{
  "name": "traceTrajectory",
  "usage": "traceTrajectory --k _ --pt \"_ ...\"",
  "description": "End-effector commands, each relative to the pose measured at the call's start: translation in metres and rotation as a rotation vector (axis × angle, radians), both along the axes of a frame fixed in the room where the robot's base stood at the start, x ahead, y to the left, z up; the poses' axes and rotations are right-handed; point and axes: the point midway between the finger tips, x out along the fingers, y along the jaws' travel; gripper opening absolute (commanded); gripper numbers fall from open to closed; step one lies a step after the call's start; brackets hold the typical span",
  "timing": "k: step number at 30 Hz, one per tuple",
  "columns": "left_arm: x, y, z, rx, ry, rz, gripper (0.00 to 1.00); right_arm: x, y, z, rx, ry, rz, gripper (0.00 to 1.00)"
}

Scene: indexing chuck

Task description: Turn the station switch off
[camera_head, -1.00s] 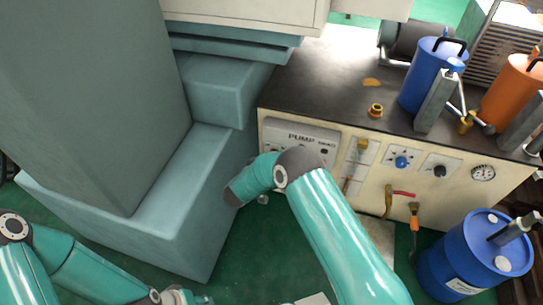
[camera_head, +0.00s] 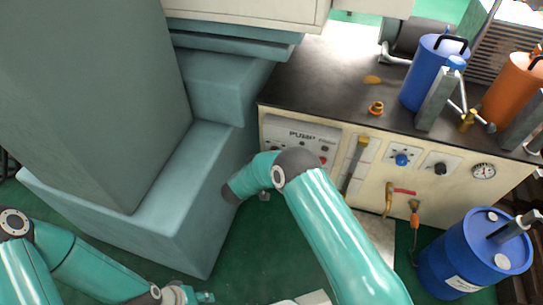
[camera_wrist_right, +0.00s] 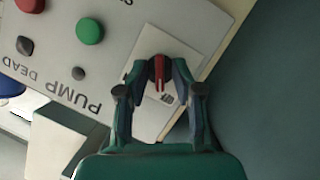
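The pump panel (camera_head: 300,134) is on the front of the cream machine cabinet, left of the other controls. In the right wrist view, a red switch handle (camera_wrist_right: 160,76) sits on a pale plate (camera_wrist_right: 150,115) beside the panel marked PUMP (camera_wrist_right: 85,60). My right gripper (camera_wrist_right: 164,68) has one finger on each side of the red handle; a small gap seems to remain, and contact is unclear. In the head view my right arm hides that gripper and the switch. My left gripper (camera_head: 190,297) is partly cut off at the bottom edge, away from the panel.
A blue drum (camera_head: 470,255) stands on the floor at right. Blue (camera_head: 425,75) and orange (camera_head: 510,90) canisters are on the dark cabinet top. Brass valves, a blue knob (camera_head: 402,160) and a gauge (camera_head: 483,171) line the front. A large teal machine base (camera_head: 180,215) stands left.

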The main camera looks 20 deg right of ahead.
Motion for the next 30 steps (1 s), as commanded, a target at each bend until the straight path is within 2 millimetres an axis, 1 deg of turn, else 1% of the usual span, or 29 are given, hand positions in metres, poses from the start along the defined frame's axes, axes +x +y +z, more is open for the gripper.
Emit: traceTrajectory --k 13,17,20,23,30 --pt "0.0 0.0 0.0 0.0 0.0 0.0 0.4 0.0 0.001 0.001 0.0 -0.002 0.001 0.34" --pt "0.0 0.0 0.001 0.0 0.0 0.0 0.4 -0.003 0.005 0.003 0.0 -0.001 0.003 0.34" --pt "0.0 0.0 0.001 0.0 0.0 0.0 0.4 -0.01 0.013 0.006 0.0 0.0 0.004 0.34" --pt "0.0 0.0 0.001 0.0 0.0 0.0 0.4 -0.021 0.024 0.012 0.0 -0.001 0.004 0.34" --pt "0.0 0.0 0.001 0.0 0.0 0.0 0.4 -0.052 0.058 0.028 0.0 -0.003 0.006 0.34"
